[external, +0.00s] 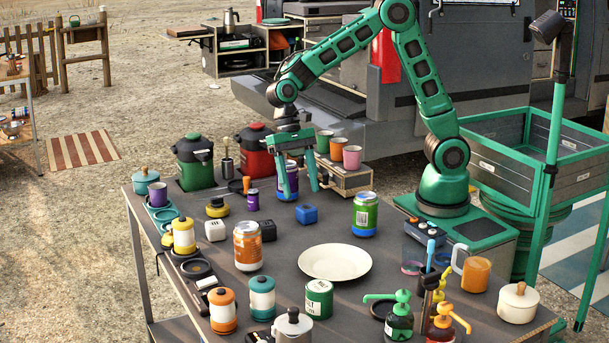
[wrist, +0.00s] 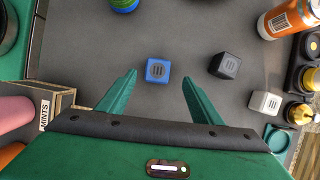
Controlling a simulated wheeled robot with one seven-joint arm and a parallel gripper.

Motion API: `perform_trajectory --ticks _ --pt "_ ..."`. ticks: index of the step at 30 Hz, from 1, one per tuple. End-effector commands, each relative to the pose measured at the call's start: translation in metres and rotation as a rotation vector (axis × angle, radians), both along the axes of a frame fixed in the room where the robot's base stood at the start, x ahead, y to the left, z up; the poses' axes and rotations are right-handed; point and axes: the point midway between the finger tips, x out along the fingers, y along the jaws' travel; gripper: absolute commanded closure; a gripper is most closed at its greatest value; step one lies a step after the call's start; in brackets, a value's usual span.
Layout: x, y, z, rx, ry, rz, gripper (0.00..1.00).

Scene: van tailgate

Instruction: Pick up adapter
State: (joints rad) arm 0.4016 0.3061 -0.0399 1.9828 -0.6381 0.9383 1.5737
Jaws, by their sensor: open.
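Three small cube-shaped blocks with dark slot marks look like adapters. The blue one (external: 307,214) lies on the grey table, and in the wrist view it (wrist: 157,70) appears between and just beyond my fingertips. The black one (external: 268,231) and the white one (external: 215,230) lie to its left in the external view; in the wrist view the black one (wrist: 225,66) and the white one (wrist: 265,102) are to the right. My gripper (external: 302,192) is open and empty, pointing down above the table behind the blue cube. Its fingers (wrist: 160,78) are spread apart.
A white plate (external: 335,262) lies in front. Jars and pump bottles crowd the front.

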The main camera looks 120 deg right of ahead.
Motion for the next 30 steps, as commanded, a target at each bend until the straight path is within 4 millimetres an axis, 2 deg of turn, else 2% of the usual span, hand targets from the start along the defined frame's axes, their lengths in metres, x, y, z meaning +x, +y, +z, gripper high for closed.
perform_trajectory --ticks 3,10,19,29,30 --pt "-0.001 0.006 -0.014 0.001 0.002 0.002 0.41" --pt "-0.002 0.011 -0.027 0.001 0.001 0.001 0.41" --pt "-0.005 0.025 -0.063 0.0 0.001 0.001 0.41" --pt "-0.005 0.027 -0.069 0.0 0.0 0.001 0.41" --pt "-0.005 0.027 -0.069 0.0 0.0 0.001 0.5"
